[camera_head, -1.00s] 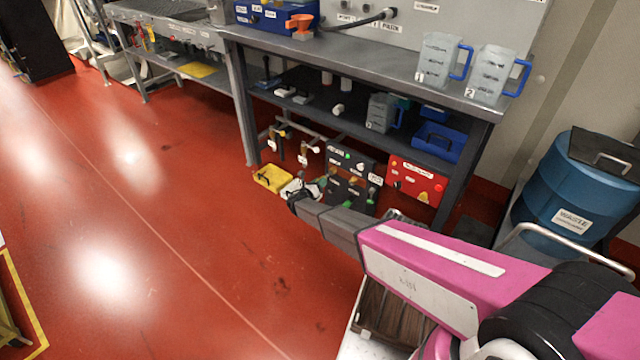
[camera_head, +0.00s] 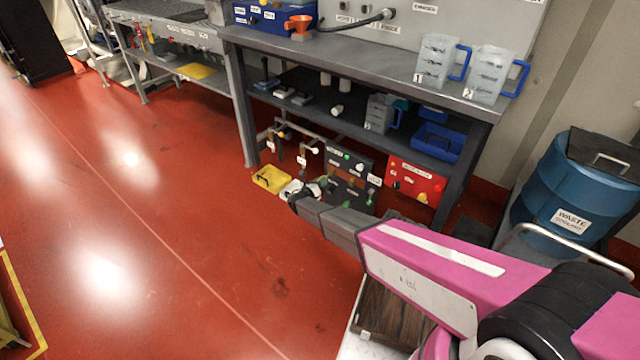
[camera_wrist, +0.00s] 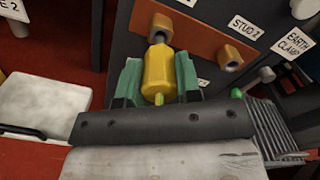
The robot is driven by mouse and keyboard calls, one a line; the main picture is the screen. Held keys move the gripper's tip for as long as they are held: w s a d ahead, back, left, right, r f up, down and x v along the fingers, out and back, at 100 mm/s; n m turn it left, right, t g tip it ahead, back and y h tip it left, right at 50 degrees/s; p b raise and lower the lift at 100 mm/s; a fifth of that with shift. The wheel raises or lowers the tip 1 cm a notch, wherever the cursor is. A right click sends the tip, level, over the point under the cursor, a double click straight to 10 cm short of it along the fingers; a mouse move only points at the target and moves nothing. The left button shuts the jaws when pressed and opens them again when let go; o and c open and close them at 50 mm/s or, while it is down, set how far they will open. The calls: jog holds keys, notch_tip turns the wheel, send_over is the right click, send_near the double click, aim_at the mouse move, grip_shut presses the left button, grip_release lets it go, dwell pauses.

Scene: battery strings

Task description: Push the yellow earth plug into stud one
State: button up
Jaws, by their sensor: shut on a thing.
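The yellow earth plug (camera_wrist: 157,74) is between the two green fingers of my gripper (camera_wrist: 157,66) in the wrist view, and the gripper is shut on it. The plug's grey metal end points at an orange-brown stud (camera_wrist: 160,28) on a copper-coloured bar (camera_wrist: 197,36). The end meets or enters the stud's opening; how deep I cannot tell. That stud's label is cut off at the top edge. A second stud (camera_wrist: 231,59), beside the label "STUD 2", stands to the right with an empty opening. In the head view my arm hides the plug and most of the gripper.
An "EARTH CLAMP" label (camera_wrist: 298,40) is at the right. A white box (camera_wrist: 40,104) lies left of the gripper.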

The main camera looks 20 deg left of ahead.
jog(key=shift+x, duration=1.7)
jog(key=o, duration=1.1)
jog(key=v, duration=1)
jog(key=shift+s+a, duration=0.15)
jog(key=shift+s, duration=0.25)
